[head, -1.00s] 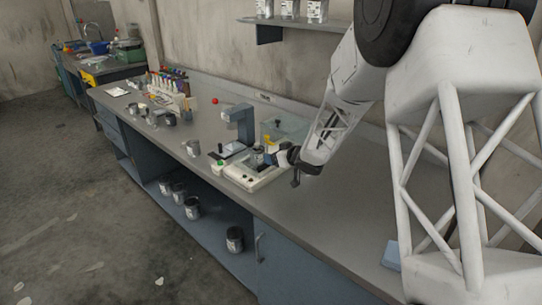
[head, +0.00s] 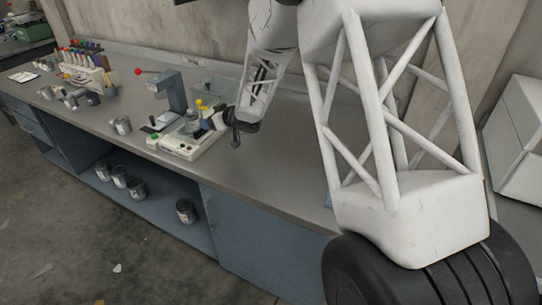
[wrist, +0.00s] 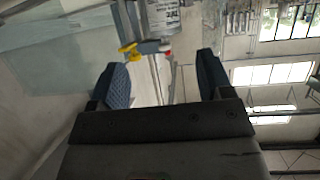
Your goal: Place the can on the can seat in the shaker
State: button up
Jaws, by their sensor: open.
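The shaker (head: 176,149) is a pale low unit with yellow knobs on the bench, left of my arm. A small grey can-like shape (head: 192,125) shows upright on it; I cannot tell whether it is the task's can, and the can seat cannot be made out. My gripper (head: 222,122) is at the shaker's right side, apart from or touching it, I cannot tell which. In the wrist view my gripper (wrist: 164,78) is open, with nothing held between its blue pads. Beyond the pads are a labelled can (wrist: 172,15) and a yellow knob (wrist: 129,52).
A blue-grey stand (head: 172,92) with a red-ended lever is behind the shaker. A metal can (head: 121,126) stands to its left. More cans and a rack of coloured bottles (head: 85,60) are farther left. Several cans stand on the lower shelf (head: 160,205). The bench right of the shaker is clear.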

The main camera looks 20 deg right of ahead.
jog(key=s+d+r+m+h, duration=0.3)
jog(key=s+d+r+h, duration=0.3)
jog(key=s, duration=0.4)
jog(key=s+d+r+m+h, duration=0.3)
jog(key=s+d+r, duration=0.3)
jog(key=s+r, duration=0.35)
jog(key=s+m+g, duration=0.2)
jog(key=s+g, duration=0.5)
jog(key=s, duration=2.7)
jog(key=shift+s+f+g, duration=0.15)
jog(key=shift+f+g, duration=0.05)
jog(key=shift+g, duration=0.1)
